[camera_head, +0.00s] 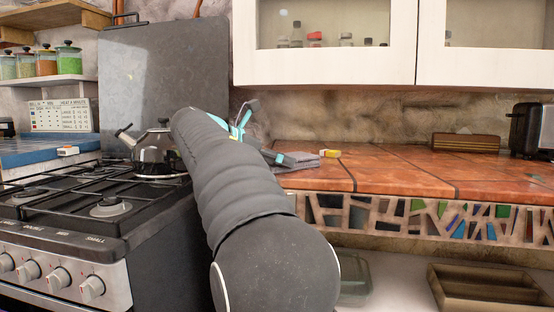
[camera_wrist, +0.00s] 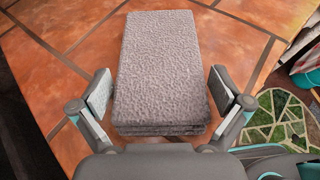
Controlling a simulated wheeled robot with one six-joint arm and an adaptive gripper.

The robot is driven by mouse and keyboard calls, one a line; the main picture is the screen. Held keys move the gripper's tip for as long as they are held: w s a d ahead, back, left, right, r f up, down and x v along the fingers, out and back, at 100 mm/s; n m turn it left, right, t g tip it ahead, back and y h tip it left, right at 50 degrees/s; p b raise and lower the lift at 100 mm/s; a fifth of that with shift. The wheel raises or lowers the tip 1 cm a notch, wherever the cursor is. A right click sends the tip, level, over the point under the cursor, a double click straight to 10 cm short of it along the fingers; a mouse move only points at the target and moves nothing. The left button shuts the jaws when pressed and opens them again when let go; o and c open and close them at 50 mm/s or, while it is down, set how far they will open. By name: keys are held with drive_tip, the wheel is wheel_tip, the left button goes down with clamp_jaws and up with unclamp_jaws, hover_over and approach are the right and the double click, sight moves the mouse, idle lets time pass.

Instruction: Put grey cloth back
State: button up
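The grey cloth (camera_wrist: 160,65) is folded into a thick rectangle and lies on the orange tiled counter (camera_wrist: 240,45). In the head view the cloth (camera_head: 300,161) shows at the counter's left end, partly hidden by my arm. My gripper (camera_wrist: 160,92) is open, with one finger to the left and one to the right of the cloth's near part. Gaps show between the fingers and the cloth. In the head view my gripper (camera_head: 268,153) is mostly hidden behind my arm.
A small yellow item (camera_head: 330,153) lies just right of the cloth. A kettle (camera_head: 157,150) stands on the stove (camera_head: 60,215) at left. A wooden block (camera_head: 466,142) and a black toaster (camera_head: 531,130) stand at the counter's back right. The middle counter is clear.

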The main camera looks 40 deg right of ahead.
drive_tip(key=shift+r, duration=0.2)
drive_tip(key=p+v, duration=0.3)
drive_tip(key=v, duration=0.9)
drive_tip(key=shift+f, duration=0.1)
drive_tip(key=s+a+f+m+t+y, duration=0.2)
drive_tip(key=s+a+f+m+y, duration=0.2)
drive_tip(key=s+f, duration=0.4)
drive_tip(key=s+a+f+m+t+y, duration=0.2)
drive_tip(key=s+a+f+m+y, duration=0.3)
drive_tip(key=f, duration=0.8)
drive_tip(key=s+a+f+m+t+y, duration=0.2)
drive_tip(key=s+a+f+m+y, duration=0.2)
drive_tip(key=s+a+f+m, duration=0.4)
wheel_tip(320, 180, down, 4)
drive_tip(key=s+a, duration=0.1)
drive_tip(key=s, duration=0.1)
drive_tip(key=shift+s+a+r+t, duration=0.15)
drive_tip(key=shift+s+a+t, duration=0.15)
drive_tip(key=shift+s+a, duration=0.05)
